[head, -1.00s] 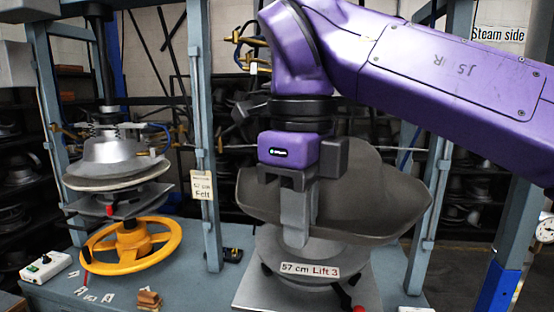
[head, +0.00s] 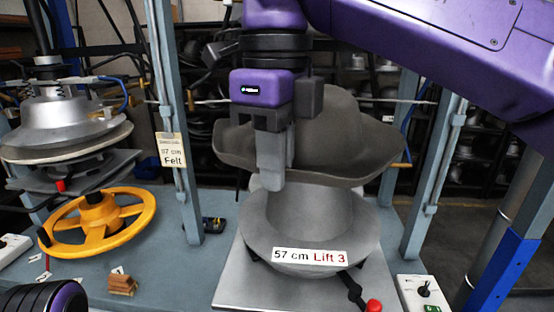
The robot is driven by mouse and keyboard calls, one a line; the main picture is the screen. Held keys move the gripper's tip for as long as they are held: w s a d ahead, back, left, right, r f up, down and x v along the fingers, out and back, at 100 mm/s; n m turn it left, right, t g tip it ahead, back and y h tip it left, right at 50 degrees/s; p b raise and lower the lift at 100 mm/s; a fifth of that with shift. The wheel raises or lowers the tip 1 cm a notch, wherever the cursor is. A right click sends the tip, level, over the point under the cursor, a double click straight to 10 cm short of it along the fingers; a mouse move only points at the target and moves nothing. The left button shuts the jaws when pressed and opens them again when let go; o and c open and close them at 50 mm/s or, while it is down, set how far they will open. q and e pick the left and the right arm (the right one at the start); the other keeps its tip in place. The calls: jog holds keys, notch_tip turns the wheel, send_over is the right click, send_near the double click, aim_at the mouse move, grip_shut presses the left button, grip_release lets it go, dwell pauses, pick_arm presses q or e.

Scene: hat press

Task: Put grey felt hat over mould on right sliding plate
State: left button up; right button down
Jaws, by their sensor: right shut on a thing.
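The grey felt hat (head: 345,135) is held tilted above the mould, its wide brim dipping toward the left. My right gripper (head: 271,185) is shut on the hat's brim at its near left side. The metal mould (head: 325,215) stands below on the right sliding plate (head: 230,290), with a label reading "57 cm Lift 3" on its front.
A blue-grey post (head: 180,130) with a "57 cm Felt" tag stands left of the mould, another post (head: 435,180) right. A yellow handwheel (head: 98,222) and a press head (head: 60,125) are at left. A red-knobbed lever (head: 372,305) and control box (head: 425,292) are in front.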

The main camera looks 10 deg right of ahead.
aim_at(285, 195)
jog(key=shift+w, duration=0.4)
jog(key=shift+s+f+b, duration=0.3)
jog(key=shift+s+d+f+b, duration=0.1)
jog(key=shift+s+f+b, duration=0.05)
jog(key=shift+f+b, duration=0.3)
jog(key=shift+s+d+f+b, duration=0.1)
jog(key=shift+s+f+b, duration=0.05)
jog(key=shift+f+b, duration=0.25)
notch_tip(285, 195, down, 3)
jog(key=shift+d+r+b, duration=0.1)
jog(key=shift+d+b, duration=0.05)
jog(key=shift+b, duration=1.05)
jog(key=shift+s+d+f, duration=0.1)
jog(key=shift+s+f, duration=0.05)
jog(key=shift+f, duration=0.2)
jog(key=shift+b, duration=0.3)
